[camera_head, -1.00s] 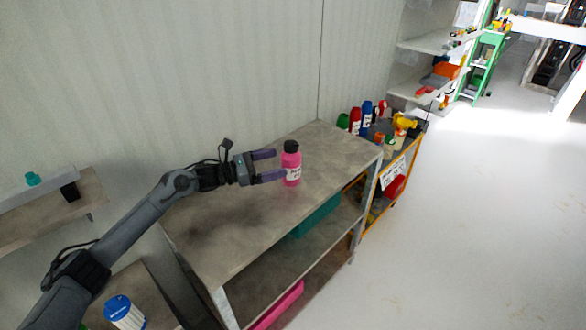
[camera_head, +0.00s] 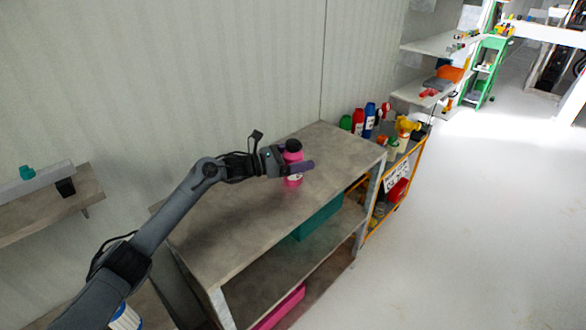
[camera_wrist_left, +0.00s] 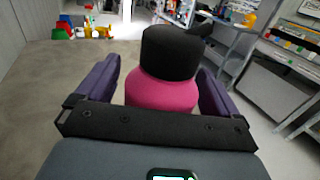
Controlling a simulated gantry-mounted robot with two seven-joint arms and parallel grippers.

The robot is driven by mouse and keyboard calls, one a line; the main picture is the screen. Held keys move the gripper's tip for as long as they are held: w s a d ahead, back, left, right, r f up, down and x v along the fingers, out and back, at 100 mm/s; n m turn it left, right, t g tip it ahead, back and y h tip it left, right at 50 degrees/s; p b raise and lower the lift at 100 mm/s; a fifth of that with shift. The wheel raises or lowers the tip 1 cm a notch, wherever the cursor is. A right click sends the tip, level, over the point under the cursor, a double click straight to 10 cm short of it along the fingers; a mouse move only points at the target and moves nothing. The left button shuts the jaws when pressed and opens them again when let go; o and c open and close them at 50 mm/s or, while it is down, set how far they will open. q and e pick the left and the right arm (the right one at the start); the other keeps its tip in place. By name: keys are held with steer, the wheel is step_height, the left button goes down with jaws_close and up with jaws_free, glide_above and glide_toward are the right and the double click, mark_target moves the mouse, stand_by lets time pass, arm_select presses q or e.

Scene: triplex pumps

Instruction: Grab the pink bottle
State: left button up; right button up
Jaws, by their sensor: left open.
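The pink bottle (camera_head: 293,181) with a black cap stands upright on the top of the grey workbench (camera_head: 240,225). My left gripper (camera_head: 298,165) is at the bottle, its fingers at the height of the upper part and partly covering it. In the left wrist view the pink bottle (camera_wrist_left: 162,92) stands between the two purple fingers of the left gripper (camera_wrist_left: 160,88), with a gap visible on each side. The left gripper is open. My right gripper is not in view.
A cart (camera_head: 385,195) with several bottles and cans stands beyond the bench's right end. A teal bin (camera_head: 318,217) and a pink bin (camera_head: 280,308) sit on lower shelves. The bench top around the bottle is clear. A wall runs behind.

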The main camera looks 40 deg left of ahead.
arm_select(q)
steer(key=c, duration=1.2)
steer(key=shift+c, duration=0.5)
steer(key=shift+r, duration=0.15)
